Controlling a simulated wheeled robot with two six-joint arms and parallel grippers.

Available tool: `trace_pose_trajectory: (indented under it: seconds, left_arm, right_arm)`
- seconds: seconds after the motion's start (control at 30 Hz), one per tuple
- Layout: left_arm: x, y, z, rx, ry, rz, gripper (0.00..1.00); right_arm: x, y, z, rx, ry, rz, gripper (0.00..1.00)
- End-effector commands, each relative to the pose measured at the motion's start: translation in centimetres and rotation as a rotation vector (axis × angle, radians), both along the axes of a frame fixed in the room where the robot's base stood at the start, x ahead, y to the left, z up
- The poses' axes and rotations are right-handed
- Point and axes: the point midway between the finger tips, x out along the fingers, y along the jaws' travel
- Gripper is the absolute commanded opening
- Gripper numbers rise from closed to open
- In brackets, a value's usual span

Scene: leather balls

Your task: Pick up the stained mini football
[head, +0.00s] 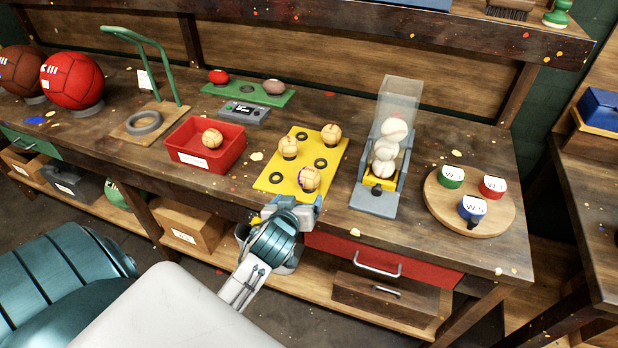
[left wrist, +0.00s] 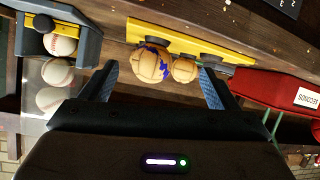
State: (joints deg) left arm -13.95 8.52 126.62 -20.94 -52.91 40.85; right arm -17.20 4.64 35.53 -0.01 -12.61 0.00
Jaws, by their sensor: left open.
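The stained mini football (head: 310,179), tan with a blue-purple stain, sits at the front right of the yellow board (head: 268,181). In the left wrist view the stained ball (left wrist: 148,65) shows between the two fingers, farther off, with a plain tan ball (left wrist: 185,70) beside it. My left gripper (head: 291,207) is at the table's front edge, just in front of the stained ball. It is open and empty. Two plain tan mini footballs, one at the middle left (head: 289,147) and one at the back (head: 331,134), sit on the same board. My right gripper is not in view.
A red bin (head: 190,160) holding one tan ball (head: 212,138) stands left of the board. A clear dispenser of white baseballs (head: 385,150) stands to the right. A round wooden board (head: 440,205) with three labelled cups is farther right.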

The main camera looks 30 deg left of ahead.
Motion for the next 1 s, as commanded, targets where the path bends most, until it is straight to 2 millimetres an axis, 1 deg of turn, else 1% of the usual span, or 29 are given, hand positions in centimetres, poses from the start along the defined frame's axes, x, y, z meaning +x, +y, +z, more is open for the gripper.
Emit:
trace_pose_trajectory:
  seconds: [0.07, 0.13, 0.33, 0.47, 0.57, 0.77, 0.83, 1.0]
  left_arm:
    - [1.1, 0.2, 0.6, -0.006, -0.039, 0.007, 0.82]
    - [2.0, 0.5, 0.5, -0.008, -0.049, 0.009, 0.82]
    - [4.8, 1.5, -0.6, -0.008, -0.047, 0.008, 0.82]
    - [5.7, 1.9, -1.2, -0.009, -0.045, 0.009, 0.82]
    - [6.4, 2.1, -1.1, -0.008, -0.047, 0.008, 0.82]
    - [9.2, 2.8, -0.9, -0.008, -0.044, 0.008, 0.82]
    - [9.9, 3.1, -1.6, -0.008, -0.044, 0.008, 0.82]
    - [10.9, 3.4, -2.1, -0.009, -0.045, 0.007, 0.82]
  right_arm:
    - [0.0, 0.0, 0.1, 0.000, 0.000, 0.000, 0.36]
    - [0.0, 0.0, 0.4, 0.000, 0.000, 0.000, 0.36]
    - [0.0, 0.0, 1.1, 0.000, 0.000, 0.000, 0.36]
    - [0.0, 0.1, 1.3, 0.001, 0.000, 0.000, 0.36]
    - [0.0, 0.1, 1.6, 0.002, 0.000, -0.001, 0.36]
    - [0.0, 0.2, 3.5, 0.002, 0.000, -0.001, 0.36]
    - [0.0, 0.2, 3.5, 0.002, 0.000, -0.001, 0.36]
    - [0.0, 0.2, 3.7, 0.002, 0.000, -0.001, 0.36]
